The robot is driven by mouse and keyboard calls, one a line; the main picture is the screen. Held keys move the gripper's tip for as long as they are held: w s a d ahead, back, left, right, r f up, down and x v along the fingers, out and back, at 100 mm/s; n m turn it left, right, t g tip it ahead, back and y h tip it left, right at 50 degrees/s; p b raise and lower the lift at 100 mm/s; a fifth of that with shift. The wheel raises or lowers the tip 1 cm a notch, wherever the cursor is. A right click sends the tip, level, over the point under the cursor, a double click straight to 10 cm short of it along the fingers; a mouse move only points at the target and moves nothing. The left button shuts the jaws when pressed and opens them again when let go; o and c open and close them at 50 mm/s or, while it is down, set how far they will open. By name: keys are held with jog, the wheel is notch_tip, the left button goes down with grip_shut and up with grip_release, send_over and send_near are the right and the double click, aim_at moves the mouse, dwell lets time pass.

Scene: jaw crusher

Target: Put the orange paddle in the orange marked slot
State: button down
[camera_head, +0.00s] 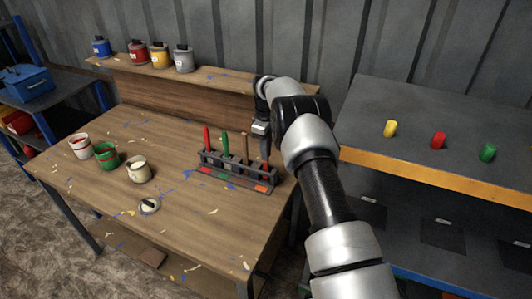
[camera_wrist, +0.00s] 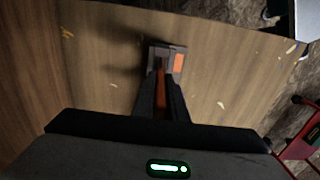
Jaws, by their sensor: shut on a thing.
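My gripper (camera_head: 264,143) points down over the right end of the paddle rack (camera_head: 232,183). In the wrist view my gripper (camera_wrist: 160,88) is shut on the orange paddle (camera_wrist: 161,103), which shows as an orange strip between the fingers. The orange mark (camera_head: 261,188) is on the rack's base at the right end; it also shows in the wrist view (camera_wrist: 179,63), just right of the fingertips. In the head view I cannot make out the orange paddle clearly, nor tell whether its lower end is inside the slot.
A red paddle (camera_head: 207,139), a green paddle (camera_head: 225,147) and a brown paddle (camera_head: 245,149) stand upright in the rack. Several paint pots, including a green one (camera_head: 106,154), stand at the table's left. A side bench (camera_head: 410,120) is at right.

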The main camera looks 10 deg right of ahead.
jog(key=shift+f, duration=0.45)
jog(key=shift+f, duration=0.15)
jog(key=c, duration=1.8)
grip_release()
jog(key=shift+o, duration=0.2)
